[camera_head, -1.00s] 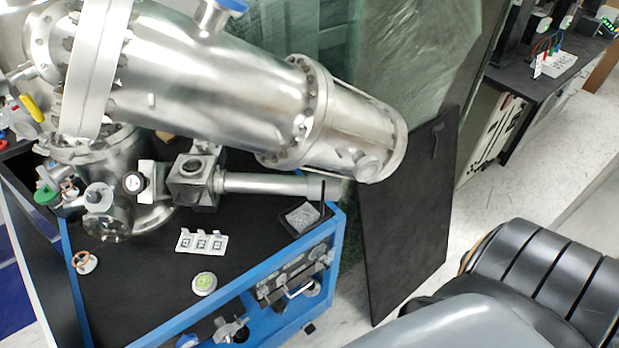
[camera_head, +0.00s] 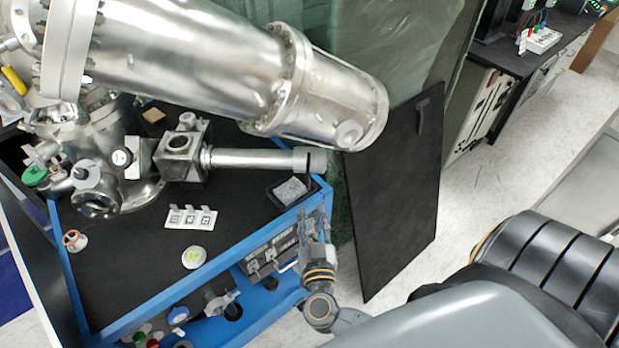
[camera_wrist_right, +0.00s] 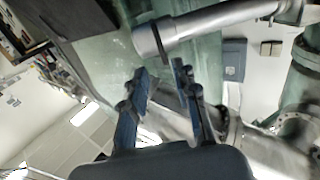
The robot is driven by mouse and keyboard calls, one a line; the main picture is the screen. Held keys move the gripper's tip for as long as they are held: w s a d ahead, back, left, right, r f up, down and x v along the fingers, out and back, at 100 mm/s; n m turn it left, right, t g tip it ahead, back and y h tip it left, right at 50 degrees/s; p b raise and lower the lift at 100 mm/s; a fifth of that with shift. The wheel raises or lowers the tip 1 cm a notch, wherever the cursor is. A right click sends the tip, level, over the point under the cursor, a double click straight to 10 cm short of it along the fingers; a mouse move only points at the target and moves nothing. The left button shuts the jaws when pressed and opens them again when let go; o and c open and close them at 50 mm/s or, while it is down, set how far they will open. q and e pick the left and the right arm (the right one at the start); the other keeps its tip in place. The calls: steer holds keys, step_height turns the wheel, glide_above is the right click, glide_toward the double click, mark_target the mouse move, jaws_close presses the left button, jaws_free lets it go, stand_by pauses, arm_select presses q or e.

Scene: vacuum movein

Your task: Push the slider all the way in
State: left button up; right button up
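The slider is a metal tube (camera_head: 252,159) that runs sideways from a square metal block (camera_head: 183,158) below the big steel cylinder. Its thicker end (camera_head: 301,160) with a dark ring points right. The tube also shows at the top of the right wrist view (camera_wrist_right: 210,22), with its thicker end (camera_wrist_right: 146,41) just beyond my fingers. My right gripper (camera_head: 318,214) is below and a little right of the tube's end, apart from it in the head view. In the right wrist view the gripper (camera_wrist_right: 160,68) has its fingers spread with nothing between them. My left gripper is not in view.
The large steel cylinder (camera_head: 200,60) hangs above the tube. A small black tray (camera_head: 284,194) and white tags (camera_head: 190,217) lie on the black top of the blue-framed cart (camera_head: 180,318). A dark panel (camera_head: 395,190) leans to the right. Floor shows beyond it.

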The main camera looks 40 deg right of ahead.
mark_target(308, 182)
steer(key=x, duration=1.1)
steer(key=shift+w+p, duration=0.2)
steer(key=shift+p, duration=0.2)
jaws_close()
steer(key=shift+f, duration=0.1)
